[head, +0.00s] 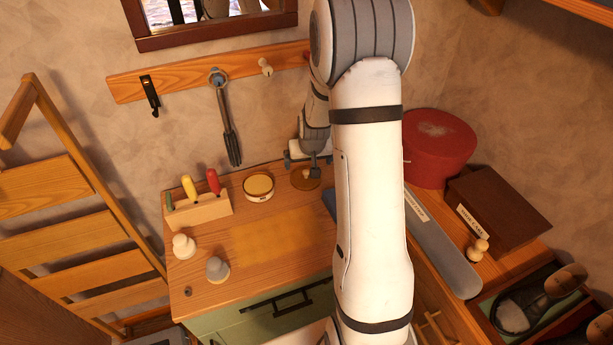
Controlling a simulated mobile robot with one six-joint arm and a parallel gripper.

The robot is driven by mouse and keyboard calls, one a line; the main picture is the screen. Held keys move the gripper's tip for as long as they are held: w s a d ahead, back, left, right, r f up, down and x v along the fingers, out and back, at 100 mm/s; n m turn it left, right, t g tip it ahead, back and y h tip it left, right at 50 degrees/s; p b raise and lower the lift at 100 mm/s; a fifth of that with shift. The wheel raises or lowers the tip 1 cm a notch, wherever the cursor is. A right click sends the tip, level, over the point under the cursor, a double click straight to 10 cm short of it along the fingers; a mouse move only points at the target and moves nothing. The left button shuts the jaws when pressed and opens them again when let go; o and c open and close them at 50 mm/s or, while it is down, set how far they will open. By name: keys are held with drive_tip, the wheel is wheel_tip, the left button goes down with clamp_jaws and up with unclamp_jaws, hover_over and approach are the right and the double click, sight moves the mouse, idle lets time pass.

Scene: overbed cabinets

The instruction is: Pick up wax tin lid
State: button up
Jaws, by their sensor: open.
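The wax tin lid, a flat round brown disc (304,182), lies on the wooden cabinet top near the back wall, right of the wax tin. The wax tin (258,188) is open, with yellow wax showing. My gripper (303,165) is just over the lid, fingers pointing down and apart. A small pale spot shows between the fingers, perhaps a knob on the lid. The gripper partly covers the lid's far side. I cannot tell whether a finger touches it. My own white arm hides the area to the right.
A wooden block with colored handles (197,208) stands left of the tin. A yellowish mat (270,241) lies mid-top. A red round box (438,148) and brown box (498,212) are right.

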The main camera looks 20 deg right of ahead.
sight(306, 171)
drive_tip(key=shift+x, duration=0.75)
drive_tip(key=shift+w+f+p, duration=0.1)
drive_tip(key=shift+f+p, duration=0.4)
drive_tip(key=shift+f, duration=0.2)
drive_tip(key=x, duration=0.4)
drive_tip(key=shift+a, duration=0.2)
drive_tip(key=c, duration=0.7)
